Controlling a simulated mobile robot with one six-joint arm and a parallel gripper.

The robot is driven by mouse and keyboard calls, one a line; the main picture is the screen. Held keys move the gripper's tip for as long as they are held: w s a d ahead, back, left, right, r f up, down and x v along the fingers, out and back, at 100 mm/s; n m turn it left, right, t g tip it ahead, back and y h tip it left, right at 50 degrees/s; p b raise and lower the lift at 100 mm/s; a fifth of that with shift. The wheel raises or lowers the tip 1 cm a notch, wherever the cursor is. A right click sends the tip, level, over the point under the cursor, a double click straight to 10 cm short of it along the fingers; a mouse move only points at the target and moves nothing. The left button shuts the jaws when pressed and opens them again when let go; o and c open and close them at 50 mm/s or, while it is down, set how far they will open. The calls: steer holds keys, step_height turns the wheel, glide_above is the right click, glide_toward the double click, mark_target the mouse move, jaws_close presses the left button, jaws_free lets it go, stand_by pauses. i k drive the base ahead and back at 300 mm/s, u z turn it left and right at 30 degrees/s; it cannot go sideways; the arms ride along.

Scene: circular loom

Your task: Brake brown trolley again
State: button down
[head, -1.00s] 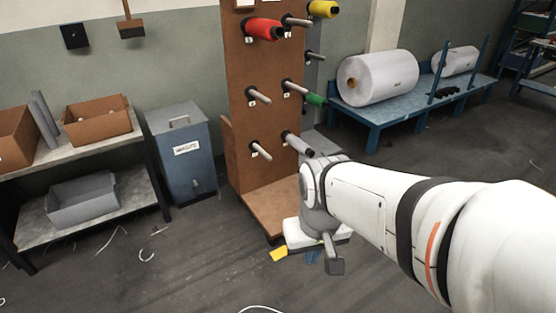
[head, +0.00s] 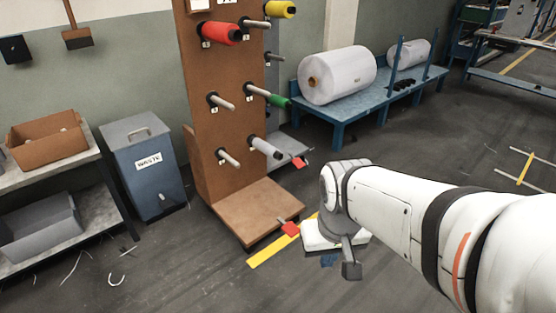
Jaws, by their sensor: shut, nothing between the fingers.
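The brown trolley (head: 250,212) stands left of my arm, with a tall brown panel of pegs above a low base board. Two red-ended levers stick out near its base: a front red lever (head: 291,229) at the right front corner and a rear red lever (head: 299,162) farther back. I cannot tell from their pose whether either is braked. My gripper (head: 329,260) points down to the right of the front lever, apart from it. Its fingers are shut and empty, mostly hidden under the white hand.
A red bobbin (head: 222,34), a yellow one (head: 283,9) and a green one (head: 280,101) sit on pegs. Yellow floor tape (head: 268,250) runs before the trolley.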

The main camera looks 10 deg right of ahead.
mark_target(290, 228)
steer(key=z, duration=0.1)
steer(key=i, duration=1)
